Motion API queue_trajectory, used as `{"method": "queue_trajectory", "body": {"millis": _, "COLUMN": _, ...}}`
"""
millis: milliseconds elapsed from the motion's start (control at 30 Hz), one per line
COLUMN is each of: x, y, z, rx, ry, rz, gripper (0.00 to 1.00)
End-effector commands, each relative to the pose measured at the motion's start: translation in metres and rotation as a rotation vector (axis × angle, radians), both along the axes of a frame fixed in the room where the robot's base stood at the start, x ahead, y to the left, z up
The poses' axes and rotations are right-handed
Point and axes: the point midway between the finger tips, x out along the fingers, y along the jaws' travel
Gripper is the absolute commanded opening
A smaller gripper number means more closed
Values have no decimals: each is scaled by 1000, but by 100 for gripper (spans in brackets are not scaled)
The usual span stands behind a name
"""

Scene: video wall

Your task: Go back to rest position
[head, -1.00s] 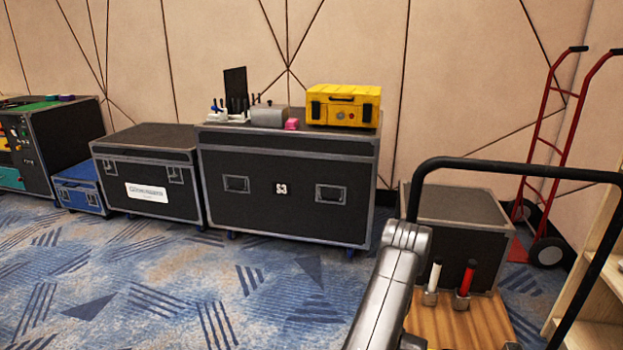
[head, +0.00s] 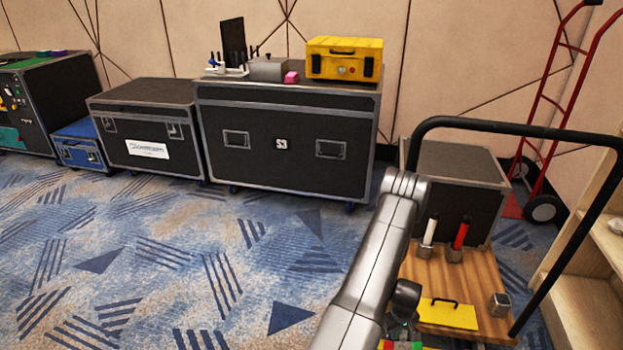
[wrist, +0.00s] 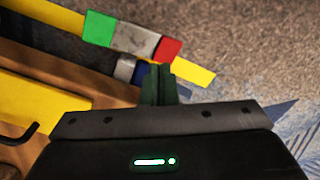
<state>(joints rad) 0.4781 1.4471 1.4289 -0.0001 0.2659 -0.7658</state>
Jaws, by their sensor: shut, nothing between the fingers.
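My gripper (wrist: 160,85) shows in the wrist view with its two dark green fingers together and nothing between them. It is over or near the edge of a wooden trolley deck, just below a yellow strip (wrist: 200,72) with green, grey and red blocks; whether it touches anything I cannot tell. In the head view my grey arm (head: 375,260) reaches up from the bottom middle and the fingers cannot be made out.
A wooden shelf (head: 590,275) stands right. Carpet at left is open before flight cases (head: 285,145).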

Motion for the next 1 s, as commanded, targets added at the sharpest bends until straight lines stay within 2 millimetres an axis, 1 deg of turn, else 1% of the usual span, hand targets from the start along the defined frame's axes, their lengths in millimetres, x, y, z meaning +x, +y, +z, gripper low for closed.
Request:
{"method": "queue_trajectory", "body": {"millis": 33, "x": 0, "y": 0, "z": 11, "rx": 0, "ry": 0, "rz": 0, "gripper": 0}}
{"method": "queue_trajectory", "body": {"millis": 300, "x": 0, "y": 0, "z": 32, "rx": -1, "ry": -1, "rz": 0, "gripper": 0}}
{"method": "queue_trajectory", "body": {"millis": 733, "x": -2, "y": 1, "z": 33, "rx": 2, "ry": 4, "rz": -1, "gripper": 0}}
{"method": "queue_trajectory", "body": {"millis": 867, "x": -11, "y": 5, "z": 38, "rx": 14, "ry": 28, "rz": -10, "gripper": 0}}
{"method": "queue_trajectory", "body": {"millis": 1000, "x": -28, "y": 14, "z": 49, "rx": 33, "ry": 75, "rz": -25, "gripper": 0}}
